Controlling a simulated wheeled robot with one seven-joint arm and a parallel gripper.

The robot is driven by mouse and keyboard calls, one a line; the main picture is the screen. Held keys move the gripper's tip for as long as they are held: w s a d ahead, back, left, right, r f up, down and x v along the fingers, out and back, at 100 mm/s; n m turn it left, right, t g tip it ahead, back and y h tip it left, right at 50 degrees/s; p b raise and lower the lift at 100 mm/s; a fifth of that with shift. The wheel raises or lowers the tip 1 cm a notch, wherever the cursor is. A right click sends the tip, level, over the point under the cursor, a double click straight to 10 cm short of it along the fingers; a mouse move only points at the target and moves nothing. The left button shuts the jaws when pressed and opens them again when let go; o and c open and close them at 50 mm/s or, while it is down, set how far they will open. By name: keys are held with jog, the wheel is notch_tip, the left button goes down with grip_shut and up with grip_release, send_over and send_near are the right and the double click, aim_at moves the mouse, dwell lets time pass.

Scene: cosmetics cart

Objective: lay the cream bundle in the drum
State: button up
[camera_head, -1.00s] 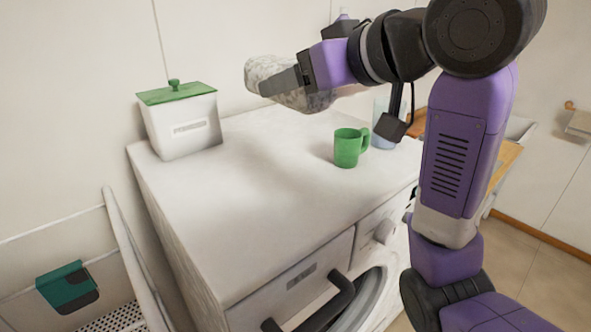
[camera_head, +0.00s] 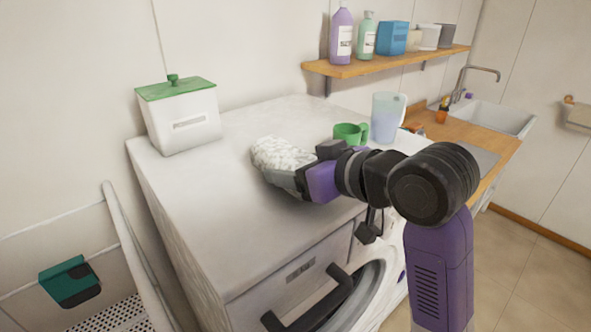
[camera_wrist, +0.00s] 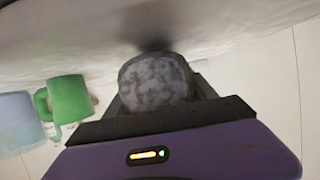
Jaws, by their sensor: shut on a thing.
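The cream bundle (camera_head: 281,156) is a pale mottled roll of cloth; it also shows in the wrist view (camera_wrist: 154,79). My gripper (camera_head: 290,172) is shut on it, over the washing machine's top. In the wrist view the bundle sits between the fingers of my gripper (camera_wrist: 157,95). Whether it touches the top is unclear. The drum's round door opening (camera_head: 372,297) shows in part at the machine's front, low in the head view. My arm hides part of the front, and the inside of the drum is not visible.
A green mug (camera_head: 349,133) and a clear jug (camera_head: 386,117) stand on the machine top (camera_head: 205,215) behind my arm. A white box with green lid (camera_head: 180,118) stands at back left. A dark handle (camera_head: 316,303) juts out at the front. A shelf (camera_head: 390,62) holds bottles.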

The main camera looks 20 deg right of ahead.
jog(key=shift+f, duration=0.35)
jog(key=shift+f, duration=0.1)
jog(key=o, duration=1.7)
